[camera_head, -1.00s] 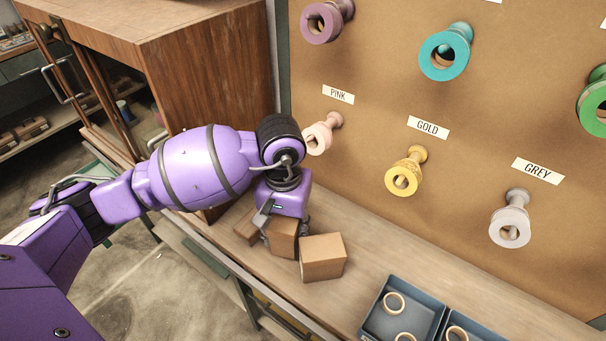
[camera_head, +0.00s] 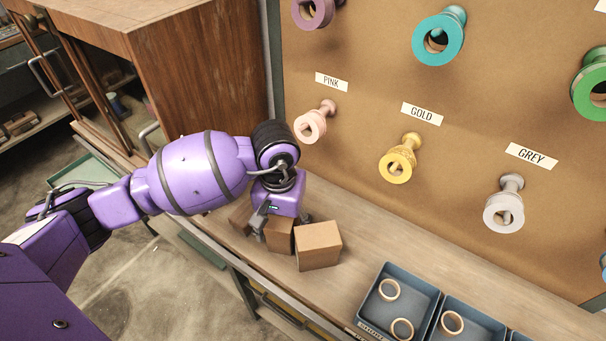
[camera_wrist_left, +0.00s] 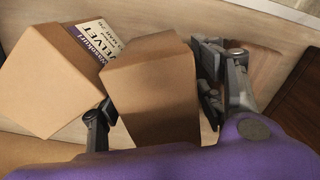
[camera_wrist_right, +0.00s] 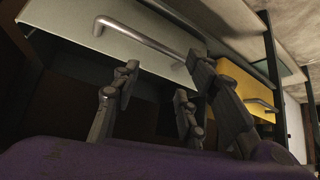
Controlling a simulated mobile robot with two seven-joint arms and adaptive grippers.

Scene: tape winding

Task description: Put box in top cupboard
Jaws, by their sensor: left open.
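Several brown cardboard boxes stand in a row on the wooden worktop. The middle box (camera_head: 279,235) is partly hidden by my left gripper (camera_head: 279,229). In the left wrist view the middle box (camera_wrist_left: 155,90) sits between the spread fingers of my left gripper (camera_wrist_left: 155,98), which is open around it. The right-hand box (camera_head: 319,246) stands beside it; in the left wrist view this box (camera_wrist_left: 50,80) shows a white and purple label. A wooden cupboard (camera_head: 200,75) with glass-fronted doors stands at the left. My right gripper (camera_wrist_right: 155,88) is open and empty, below a drawer with a metal handle.
A brown pegboard (camera_head: 350,180) with labelled pegs and coloured rolls rises behind the worktop. Blue trays (camera_head: 372,318) holding tape rings stand at the front right. A yellow drawer (camera_wrist_right: 240,88) shows in the right wrist view. Bare worktop lies right of the boxes.

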